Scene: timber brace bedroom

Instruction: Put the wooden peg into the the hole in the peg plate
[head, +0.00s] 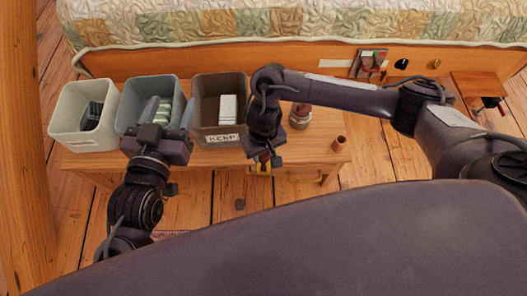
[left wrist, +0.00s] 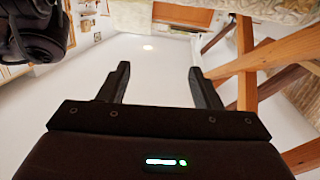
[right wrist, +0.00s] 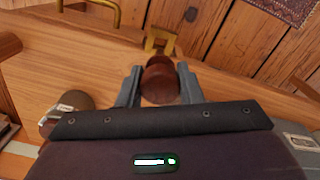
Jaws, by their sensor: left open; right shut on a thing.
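The wooden peg (right wrist: 160,82), dark reddish brown with a rounded end, is between the fingers of my right gripper (right wrist: 158,88), which is shut on it. In the head view, my right gripper (head: 265,160) is at the front edge of the wooden table. The brass peg plate (right wrist: 160,40) has a squarish opening and shows just beyond the peg in the right wrist view; it also shows below the gripper in the head view (head: 262,169). I cannot tell whether peg and plate touch. My left gripper (head: 168,115) is open and empty by the grey bin; its spread fingers show in the left wrist view (left wrist: 158,88).
A white bin (head: 62,128), a grey bin (head: 133,92) and a brown bin (head: 207,90) stand on the table's left half. A jar (head: 299,118) and a small brown cylinder (head: 338,143) stand to the right. The bed (head: 300,22) lies behind.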

